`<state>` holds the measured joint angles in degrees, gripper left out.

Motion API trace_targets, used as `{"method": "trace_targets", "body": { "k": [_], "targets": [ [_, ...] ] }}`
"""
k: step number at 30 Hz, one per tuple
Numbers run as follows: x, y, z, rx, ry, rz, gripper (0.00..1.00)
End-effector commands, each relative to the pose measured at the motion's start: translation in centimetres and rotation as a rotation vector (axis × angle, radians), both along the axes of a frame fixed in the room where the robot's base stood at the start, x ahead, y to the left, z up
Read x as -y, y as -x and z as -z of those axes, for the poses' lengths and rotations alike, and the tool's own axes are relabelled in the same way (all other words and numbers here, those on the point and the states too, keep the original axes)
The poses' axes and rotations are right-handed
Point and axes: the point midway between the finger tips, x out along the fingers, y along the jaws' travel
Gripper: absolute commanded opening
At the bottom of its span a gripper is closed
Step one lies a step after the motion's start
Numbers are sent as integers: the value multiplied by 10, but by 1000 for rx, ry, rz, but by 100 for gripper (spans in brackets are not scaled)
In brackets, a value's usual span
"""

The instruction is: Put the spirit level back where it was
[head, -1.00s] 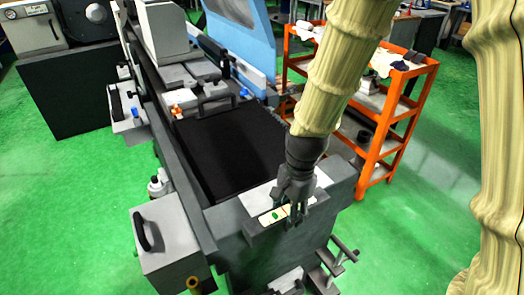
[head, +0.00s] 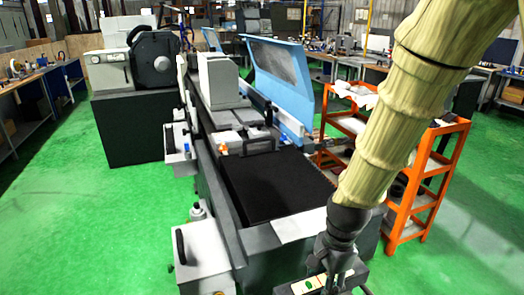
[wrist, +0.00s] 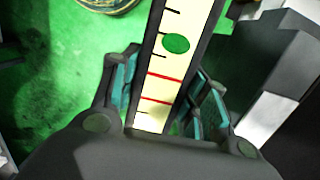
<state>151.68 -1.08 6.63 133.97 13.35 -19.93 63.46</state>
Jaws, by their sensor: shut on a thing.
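The spirit level (head: 308,285) is a dark bar with a cream scale face and a green vial. It shows at the bottom edge of the head view, partly cut off. My gripper (head: 338,276) is shut on it. In the wrist view the spirit level (wrist: 176,62) runs up between the two fingers of my gripper (wrist: 165,95), with red and black marks on its face. Green floor shows on its left and machine parts on its right, so it appears held in the air by the grinder's near end.
The grinder (head: 262,240) fills the middle, with a black bed cover (head: 268,187) and a pale patch (head: 298,228) on its near end. An orange trolley (head: 408,215) stands to the right behind my arm. Green floor (head: 110,225) is open on the left.

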Motion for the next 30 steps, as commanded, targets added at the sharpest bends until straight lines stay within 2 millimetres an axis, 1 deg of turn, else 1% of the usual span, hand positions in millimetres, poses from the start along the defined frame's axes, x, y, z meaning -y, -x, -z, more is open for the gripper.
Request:
{"method": "trace_targets", "body": {
  "k": [11, 16, 23, 30],
  "targets": [
    [9, -16, 22, 5, 8, -173, 0],
    [11, -27, 38, 6, 12, -309, 0],
    [16, -47, 74, 7, 17, -579, 0],
    [24, -66, 115, 4, 14, -873, 0]
  ]
}}
